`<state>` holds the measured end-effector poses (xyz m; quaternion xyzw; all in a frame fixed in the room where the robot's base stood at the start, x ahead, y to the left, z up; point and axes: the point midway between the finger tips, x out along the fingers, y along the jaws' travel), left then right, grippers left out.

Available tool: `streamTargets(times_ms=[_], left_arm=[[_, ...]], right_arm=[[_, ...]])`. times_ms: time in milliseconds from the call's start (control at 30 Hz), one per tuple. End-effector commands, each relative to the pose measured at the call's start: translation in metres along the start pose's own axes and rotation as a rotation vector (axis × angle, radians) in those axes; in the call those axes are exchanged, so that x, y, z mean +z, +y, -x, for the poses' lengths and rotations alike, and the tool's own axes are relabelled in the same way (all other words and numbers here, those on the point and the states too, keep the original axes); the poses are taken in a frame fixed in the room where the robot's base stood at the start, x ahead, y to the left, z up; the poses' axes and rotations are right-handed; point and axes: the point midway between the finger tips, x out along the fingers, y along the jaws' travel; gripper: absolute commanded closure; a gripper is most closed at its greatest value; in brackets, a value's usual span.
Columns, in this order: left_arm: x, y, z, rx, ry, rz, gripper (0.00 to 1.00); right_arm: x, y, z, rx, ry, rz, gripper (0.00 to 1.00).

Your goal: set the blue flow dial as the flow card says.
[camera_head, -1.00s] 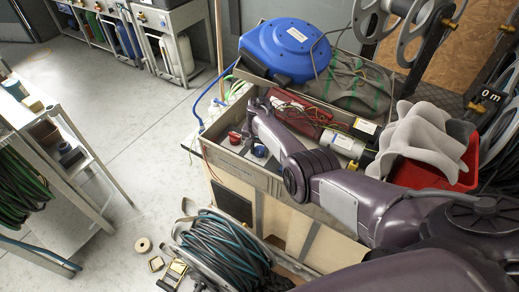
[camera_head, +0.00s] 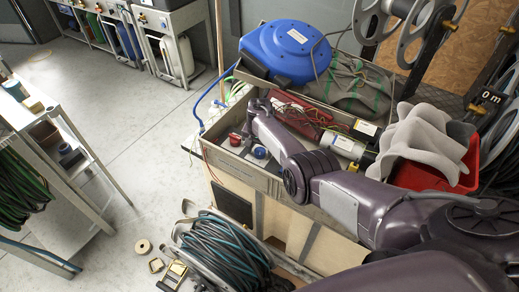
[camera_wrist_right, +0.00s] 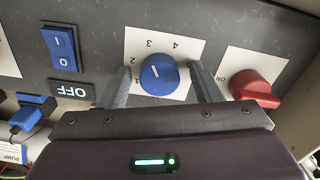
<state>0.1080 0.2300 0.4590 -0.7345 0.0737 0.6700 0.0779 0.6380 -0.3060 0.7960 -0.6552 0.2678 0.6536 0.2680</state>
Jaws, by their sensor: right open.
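The blue flow dial (camera_wrist_right: 159,75) sits on a white card (camera_wrist_right: 190,88) marked with numbers, on a grey panel. Its white pointer line tilts slightly left of straight up, towards the 3. My right gripper (camera_wrist_right: 161,71) is open, with one finger on each side of the dial; I cannot tell whether either finger touches it. In the head view a small blue knob (camera_head: 260,152) shows beside my right forearm. I cannot make out a readable flow card with a setting. My left gripper is not in view.
A blue rocker switch (camera_wrist_right: 62,48) and an OFF label (camera_wrist_right: 72,90) are to the left. A blue hose reel (camera_head: 288,50) and a red bin (camera_head: 440,173) stand around the bench.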

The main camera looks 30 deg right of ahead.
Motion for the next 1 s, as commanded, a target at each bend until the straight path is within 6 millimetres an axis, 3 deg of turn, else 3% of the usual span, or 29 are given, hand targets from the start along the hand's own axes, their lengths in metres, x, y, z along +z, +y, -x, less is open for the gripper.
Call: streamTargets(times_ms=[133,533,1000], left_arm=[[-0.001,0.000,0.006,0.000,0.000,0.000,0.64],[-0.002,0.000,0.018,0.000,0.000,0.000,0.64],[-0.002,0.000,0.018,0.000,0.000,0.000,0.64]], right_arm=[[0.000,0.000,0.011,0.001,0.001,-0.001,0.41],[-0.001,0.000,0.070,0.000,0.003,0.000,0.41],[-0.001,0.000,0.078,0.000,0.001,0.000,0.41]])
